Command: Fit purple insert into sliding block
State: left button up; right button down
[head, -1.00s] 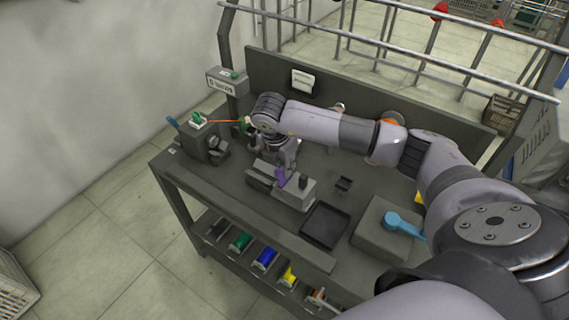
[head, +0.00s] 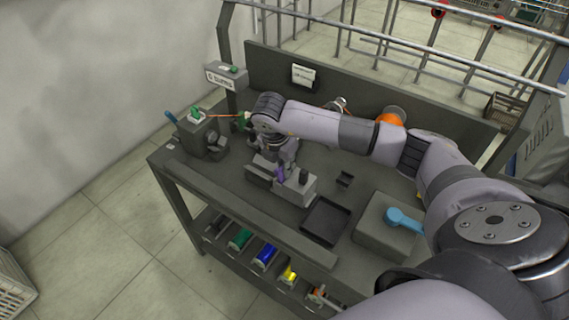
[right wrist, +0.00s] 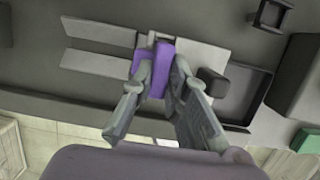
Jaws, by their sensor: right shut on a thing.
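The purple insert (right wrist: 161,68) is between the fingertips of my right gripper (right wrist: 160,88) in the right wrist view, and the gripper is shut on it. It also shows in the head view (head: 280,175), just below my right gripper (head: 282,160). The grey sliding block (head: 298,187) is under and beside the insert on the workbench. In the right wrist view the insert overlaps the block's light grey top (right wrist: 197,62); I cannot tell whether it is seated in it or just above it. My left gripper is not in view.
An empty black tray (head: 326,221) lies right of the block. A grey box with a blue handle (head: 404,217) stands further right. A winding unit (head: 199,135) stands at the bench's left end. Coloured spools (head: 265,257) lie on a lower shelf.

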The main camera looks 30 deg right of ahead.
dwell(0.4)
jog(key=c, duration=1.5)
grip_release()
